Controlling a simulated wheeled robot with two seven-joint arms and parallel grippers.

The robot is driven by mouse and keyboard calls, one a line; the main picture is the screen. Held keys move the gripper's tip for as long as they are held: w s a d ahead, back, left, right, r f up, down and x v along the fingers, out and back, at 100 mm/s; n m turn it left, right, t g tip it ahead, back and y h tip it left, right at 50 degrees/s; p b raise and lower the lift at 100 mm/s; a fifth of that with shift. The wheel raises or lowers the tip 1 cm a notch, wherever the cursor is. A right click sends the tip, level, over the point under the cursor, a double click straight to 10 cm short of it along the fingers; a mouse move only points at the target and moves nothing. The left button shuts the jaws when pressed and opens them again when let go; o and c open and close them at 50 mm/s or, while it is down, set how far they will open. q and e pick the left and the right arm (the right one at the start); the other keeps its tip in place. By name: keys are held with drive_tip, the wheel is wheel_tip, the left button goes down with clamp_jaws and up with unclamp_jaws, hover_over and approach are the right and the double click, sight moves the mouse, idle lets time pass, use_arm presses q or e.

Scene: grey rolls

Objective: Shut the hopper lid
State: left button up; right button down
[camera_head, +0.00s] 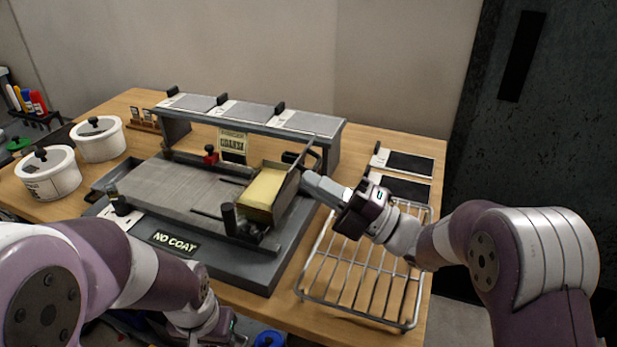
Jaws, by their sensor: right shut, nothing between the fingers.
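The hopper (250,211) is a small box on the right part of the grey coating machine, with yellow material (264,189) showing inside. Its lid (288,193) looks like a dark plate standing up steeply on the hopper's right side, so the hopper is open on top. My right gripper (318,186) is shut and empty, its fingertips just to the right of the raised lid; I cannot tell whether they touch it. My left gripper (222,328) is low at the bottom edge, in front of the table, partly hidden by its arm; its fingers are unclear.
A wire rack (362,284) lies under my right forearm. A raised grey shelf (250,113) spans behind the machine. Two white lidded pots (49,182) stand at the left. Dark plates (410,163) lie at the back right. A "NO COAT" sign (174,242) is on the machine's front.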

drive_tip(key=shift+x, duration=0.85)
